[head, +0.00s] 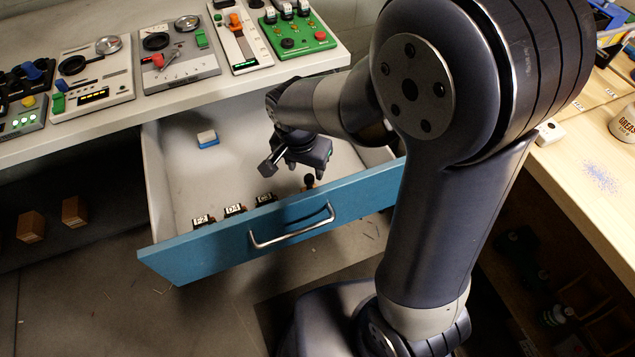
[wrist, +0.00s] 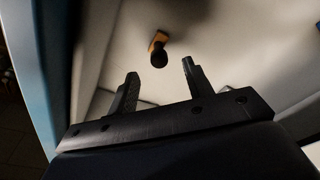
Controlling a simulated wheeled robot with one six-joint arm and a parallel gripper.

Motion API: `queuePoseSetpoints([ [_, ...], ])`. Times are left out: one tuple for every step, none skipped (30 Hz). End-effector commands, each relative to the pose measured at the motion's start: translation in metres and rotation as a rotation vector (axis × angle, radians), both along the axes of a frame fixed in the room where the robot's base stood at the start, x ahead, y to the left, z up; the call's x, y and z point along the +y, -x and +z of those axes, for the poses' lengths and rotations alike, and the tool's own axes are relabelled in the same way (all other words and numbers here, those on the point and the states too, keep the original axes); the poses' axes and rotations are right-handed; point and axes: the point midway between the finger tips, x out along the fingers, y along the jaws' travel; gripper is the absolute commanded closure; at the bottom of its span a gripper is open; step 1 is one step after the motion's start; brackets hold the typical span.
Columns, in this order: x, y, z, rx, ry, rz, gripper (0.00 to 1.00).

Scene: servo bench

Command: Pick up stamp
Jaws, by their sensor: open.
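The stamp, with a dark round knob and an orange-brown body, lies in the open drawer. It shows in the wrist view (wrist: 158,48) just beyond the fingertips, and in the head view (head: 309,181) near the drawer front, partly hidden by my gripper. My gripper (head: 290,168) hangs over the drawer. In the wrist view my gripper (wrist: 160,70) has its two fingers spread, with nothing between them. The stamp is in line with the gap and apart from both fingers.
The blue-fronted drawer (head: 200,258) is pulled out below the bench. Several small dark labelled blocks (head: 234,210) stand along its front wall. A blue-and-white block (head: 207,139) lies at the back left. Control panels (head: 180,57) sit on the bench above.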

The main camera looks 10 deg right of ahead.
Motion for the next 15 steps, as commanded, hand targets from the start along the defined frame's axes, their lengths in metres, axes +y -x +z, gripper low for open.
queuePoseSetpoints([
  [-0.001, -0.001, -0.011, 0.003, 0.002, 0.000, 0.52],
  [-0.001, -0.001, -0.015, 0.004, 0.002, -0.002, 0.52],
  [-0.002, -0.002, -0.020, 0.003, 0.001, -0.001, 0.52],
  [-0.002, -0.002, -0.023, 0.003, 0.001, -0.001, 0.52],
  [-0.002, -0.003, -0.025, 0.003, 0.001, -0.001, 0.52],
  [-0.003, -0.003, -0.027, 0.002, 0.001, -0.001, 0.52],
  [-0.003, -0.003, -0.029, 0.001, 0.000, -0.001, 0.52],
  [-0.003, -0.004, -0.030, 0.001, 0.000, -0.001, 0.52],
  [-0.004, -0.004, -0.034, 0.002, 0.001, -0.001, 0.52],
  [-0.004, -0.005, -0.037, 0.003, 0.001, -0.001, 0.52],
  [-0.005, -0.006, -0.041, 0.003, 0.001, -0.001, 0.52],
  [-0.007, -0.007, -0.048, 0.004, 0.002, -0.002, 0.52],
  [-0.008, -0.008, -0.052, 0.005, 0.003, -0.002, 0.52],
  [-0.009, -0.009, -0.057, 0.004, 0.002, -0.002, 0.52],
  [-0.010, -0.010, -0.063, 0.004, 0.002, -0.001, 0.52],
])
